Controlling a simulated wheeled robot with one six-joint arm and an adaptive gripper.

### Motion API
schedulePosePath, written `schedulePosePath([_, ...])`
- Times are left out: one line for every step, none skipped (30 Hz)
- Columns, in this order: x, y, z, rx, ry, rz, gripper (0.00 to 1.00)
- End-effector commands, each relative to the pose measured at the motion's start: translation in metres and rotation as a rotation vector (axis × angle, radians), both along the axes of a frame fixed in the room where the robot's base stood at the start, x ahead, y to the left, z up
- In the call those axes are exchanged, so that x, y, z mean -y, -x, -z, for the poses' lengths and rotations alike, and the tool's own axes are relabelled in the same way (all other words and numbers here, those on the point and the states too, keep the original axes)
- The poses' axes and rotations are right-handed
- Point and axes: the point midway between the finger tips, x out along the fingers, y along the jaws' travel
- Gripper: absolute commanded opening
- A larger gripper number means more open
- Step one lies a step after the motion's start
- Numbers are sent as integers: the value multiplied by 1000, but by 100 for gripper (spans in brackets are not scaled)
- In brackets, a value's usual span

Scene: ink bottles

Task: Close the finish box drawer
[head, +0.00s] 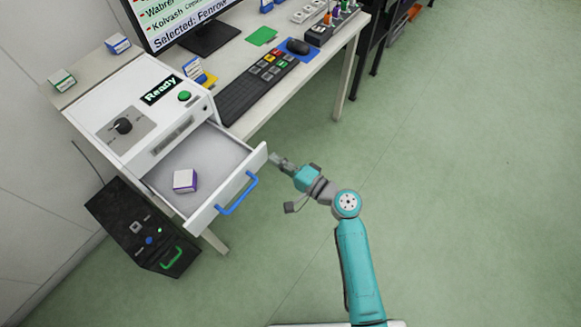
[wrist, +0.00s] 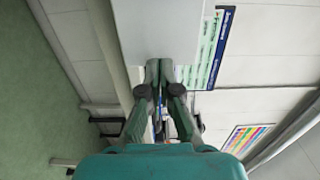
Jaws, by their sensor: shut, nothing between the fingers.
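The finish box (head: 133,110) is a white cabinet on the desk with a "Ready" display, a green button and a dial. Its drawer (head: 203,217) is pulled out toward the front and has a blue handle (head: 238,195). A small white and purple box (head: 185,181) lies inside the drawer. My gripper (head: 275,160) is just right of the drawer front's right end, near the handle; I cannot tell whether it touches. In the wrist view my gripper (wrist: 166,65) is shut and empty, its fingertips against or just before a pale panel (wrist: 158,30).
On the desk are a monitor (head: 190,20), a keyboard (head: 258,88), a mouse (head: 298,46) and several small boxes. A black case with a green handle (head: 145,228) stands on the floor below the drawer. The green floor (head: 450,180) to the right is clear.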

Motion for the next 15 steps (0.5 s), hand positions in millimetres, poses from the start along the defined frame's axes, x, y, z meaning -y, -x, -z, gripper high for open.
schedulePosePath([-4, -3, 0, 1, 1, -1, 0])
schedulePosePath([-6, -4, 0, 0, 0, -1, 0])
schedulePosePath([-8, -6, 0, 0, 0, -1, 0])
schedulePosePath([-9, -6, 0, 0, 0, 0, 0])
schedulePosePath([-10, -7, 0, 0, 0, 0, 0])
schedulePosePath([-10, -8, 0, 0, 0, 0, 0])
schedulePosePath([-11, -8, 0, 0, 0, 0, 0])
schedulePosePath([-11, -8, 0, 0, 0, 0, 0])
schedulePosePath([-11, -8, 0, 0, 0, 0, 0])
schedulePosePath([-11, -8, 0, 0, 0, 1, 0])
schedulePosePath([-11, -8, 0, 0, 0, 1, 0])
schedulePosePath([-11, -8, 0, 0, 0, 1, 0])
schedulePosePath([-11, -8, 0, 0, 0, 1, 0])
schedulePosePath([-11, -8, 0, 0, 0, 1, 0])
schedulePosePath([-11, -8, 0, 0, 0, 1, 0])
